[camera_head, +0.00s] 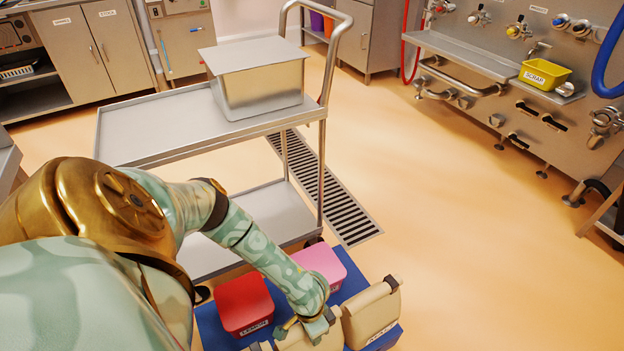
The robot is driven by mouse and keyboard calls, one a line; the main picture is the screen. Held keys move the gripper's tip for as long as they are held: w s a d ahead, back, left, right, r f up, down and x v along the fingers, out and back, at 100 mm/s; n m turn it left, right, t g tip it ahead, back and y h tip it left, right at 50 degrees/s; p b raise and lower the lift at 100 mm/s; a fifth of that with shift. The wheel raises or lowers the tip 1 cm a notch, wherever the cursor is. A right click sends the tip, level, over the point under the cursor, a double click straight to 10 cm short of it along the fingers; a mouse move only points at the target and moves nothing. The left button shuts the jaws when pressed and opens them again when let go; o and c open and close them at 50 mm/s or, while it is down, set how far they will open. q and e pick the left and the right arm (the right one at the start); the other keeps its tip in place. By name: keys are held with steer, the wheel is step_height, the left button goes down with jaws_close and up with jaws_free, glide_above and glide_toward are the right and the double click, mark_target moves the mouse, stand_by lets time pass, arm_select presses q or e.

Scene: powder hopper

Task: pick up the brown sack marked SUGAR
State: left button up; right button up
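Two brown sacks stand side by side on a blue base at the bottom of the view. The right sack (370,314) has a pale label low on its front, too small and slanted to read surely. The left sack (295,342) is cut off by the bottom edge, and no label shows on it. My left gripper (317,328) points down at the top of the left sack, close beside the right one. Its fingers are largely hidden, so I cannot tell whether it is open or shut on the sack. My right gripper is not in view.
A red tub (243,303) marked LEMON and a pink tub (320,263) stand behind the sacks on the blue base (213,328). A steel trolley (150,125) carrying a lidded steel bin (262,88) stands beyond. The floor to the right is clear.

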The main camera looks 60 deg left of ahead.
arm_select(q)
jaws_close()
stand_by(1.4)
steer(key=shift+w, duration=0.1)
